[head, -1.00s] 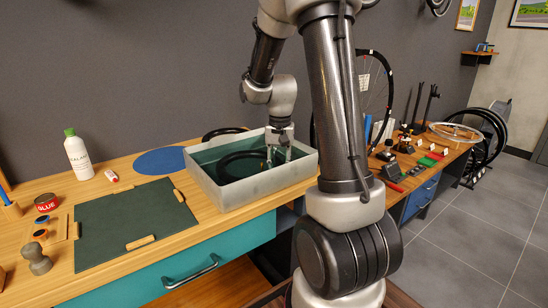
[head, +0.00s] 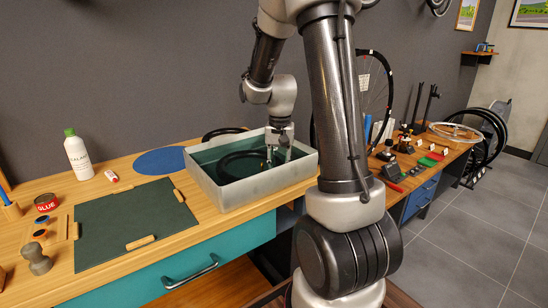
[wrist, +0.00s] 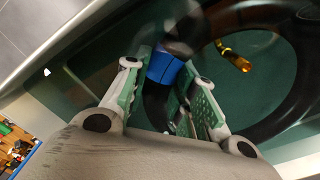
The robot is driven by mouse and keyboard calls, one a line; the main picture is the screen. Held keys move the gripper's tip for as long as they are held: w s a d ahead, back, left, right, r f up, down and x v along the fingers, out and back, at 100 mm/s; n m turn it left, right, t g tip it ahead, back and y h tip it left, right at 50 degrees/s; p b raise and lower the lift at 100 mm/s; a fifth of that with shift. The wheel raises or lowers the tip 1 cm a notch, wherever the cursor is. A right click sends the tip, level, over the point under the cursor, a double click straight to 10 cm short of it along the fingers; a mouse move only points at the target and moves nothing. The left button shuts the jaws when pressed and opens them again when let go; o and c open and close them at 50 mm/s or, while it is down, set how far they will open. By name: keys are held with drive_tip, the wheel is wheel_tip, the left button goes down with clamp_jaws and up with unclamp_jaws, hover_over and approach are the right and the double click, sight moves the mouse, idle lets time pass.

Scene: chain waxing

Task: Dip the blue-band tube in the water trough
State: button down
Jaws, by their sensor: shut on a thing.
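The blue-band tube (head: 240,154) is a black ring inside the grey water trough (head: 250,192), down at the dark green water. My gripper (head: 279,158) reaches down into the right part of the trough and is shut on the tube. In the wrist view, the blue band (wrist: 164,66) shows between the fingertips of my gripper (wrist: 166,82), and the black ring curves off to the right. A brass valve (wrist: 234,56) shows inside the ring. The exact depth of the tube in the water is hard to tell.
Another black ring (head: 222,132) lies behind the trough, partly hidden. A blue round mat (head: 160,161), a white bottle (head: 78,156) and a dark green mat (head: 135,225) are on the bench to the left. A wheel (head: 378,95) stands right of the trough.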

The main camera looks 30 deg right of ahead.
wheel_tip(320, 180, up, 13)
idle(1.4)
